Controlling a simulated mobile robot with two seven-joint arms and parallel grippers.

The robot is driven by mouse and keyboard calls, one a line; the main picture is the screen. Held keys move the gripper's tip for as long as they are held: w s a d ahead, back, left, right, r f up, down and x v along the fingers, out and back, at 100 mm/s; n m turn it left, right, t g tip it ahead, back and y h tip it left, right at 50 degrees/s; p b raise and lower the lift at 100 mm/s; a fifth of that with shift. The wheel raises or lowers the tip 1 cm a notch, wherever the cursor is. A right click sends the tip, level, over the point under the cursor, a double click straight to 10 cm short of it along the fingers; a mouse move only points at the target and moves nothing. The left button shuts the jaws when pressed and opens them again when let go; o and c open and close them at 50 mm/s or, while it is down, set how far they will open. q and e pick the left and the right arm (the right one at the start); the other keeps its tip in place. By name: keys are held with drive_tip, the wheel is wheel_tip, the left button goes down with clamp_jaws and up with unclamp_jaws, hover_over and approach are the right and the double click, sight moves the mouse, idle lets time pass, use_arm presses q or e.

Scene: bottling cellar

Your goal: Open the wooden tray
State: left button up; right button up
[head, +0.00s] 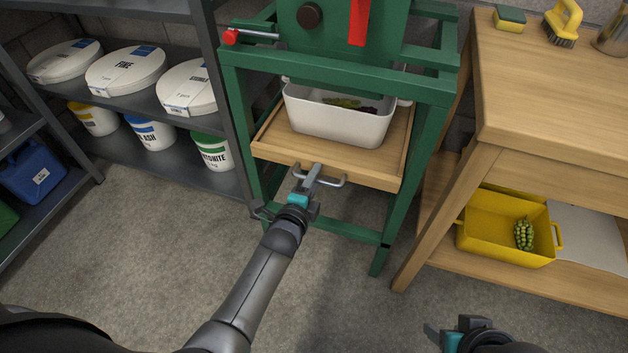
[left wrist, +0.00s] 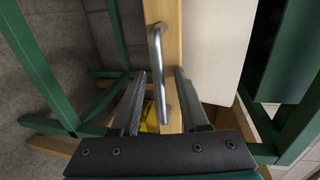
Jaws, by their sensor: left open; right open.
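The wooden tray (head: 275,150) sits like a drawer between the legs of a green stand (head: 430,140), low in the head view's middle. Its front carries a grey metal bar handle (head: 335,181), which also shows in the left wrist view (left wrist: 156,50). My left gripper (head: 312,172) is at the handle, with its open fingers on either side of the bar in the left wrist view (left wrist: 162,78). I cannot tell whether either finger touches it. My right gripper (head: 447,332) is open at the bottom right, away from the tray and only partly in view.
A white tub (head: 340,124) with dark and green bits inside stands on the tray. A wooden table (head: 545,90) is close on the right, with a yellow crate (head: 490,240) on its lower shelf. Grey shelves (head: 160,165) with buckets stand left. The floor before the stand is clear.

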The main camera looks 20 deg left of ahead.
use_arm(q)
drive_tip(key=shift+c, duration=0.4)
clamp_jaws()
idle(1.0)
